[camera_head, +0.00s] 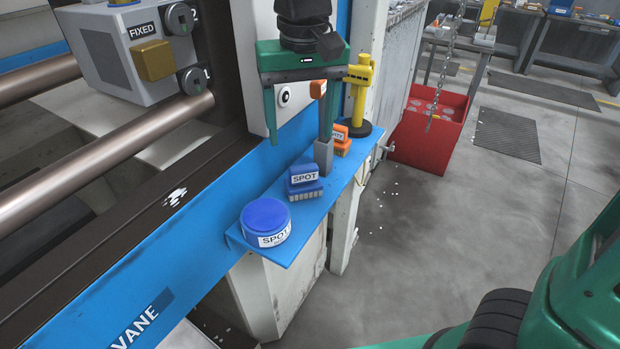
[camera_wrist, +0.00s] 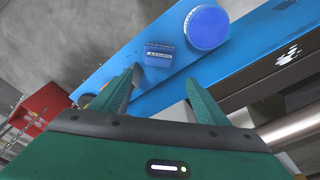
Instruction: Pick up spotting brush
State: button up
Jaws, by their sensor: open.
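The spotting brush (camera_head: 304,175), a blue block with a "SPOT" label and pale bristles below, stands on the blue shelf (camera_head: 330,200). It also shows in the wrist view (camera_wrist: 158,55), just beyond the fingertips. My gripper (camera_head: 290,150) is open and empty, with its green fingers pointing down above and behind the brush. In the wrist view my gripper (camera_wrist: 161,78) has its fingers apart, with the brush ahead of the gap and not between them. My gripper partly hides the things behind it on the shelf.
A round blue "SPOT" tub (camera_head: 265,220) stands on the shelf's near end. An orange labelled brush (camera_head: 341,138) and a yellow object (camera_head: 358,88) stand farther along. The blue machine beam (camera_head: 190,220) borders the left. A red bin (camera_head: 428,130) stands on the floor.

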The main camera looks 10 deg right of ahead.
aim_at(304, 166)
jog(key=f, duration=0.5)
jog(key=shift+w, duration=0.25)
jog(key=shift+w+d+f, duration=0.1)
jog(key=shift+f, duration=1.25)
jog(key=shift+d+f, duration=0.1)
jog(key=shift+f, duration=1.2)
jog(key=c, duration=1.3)
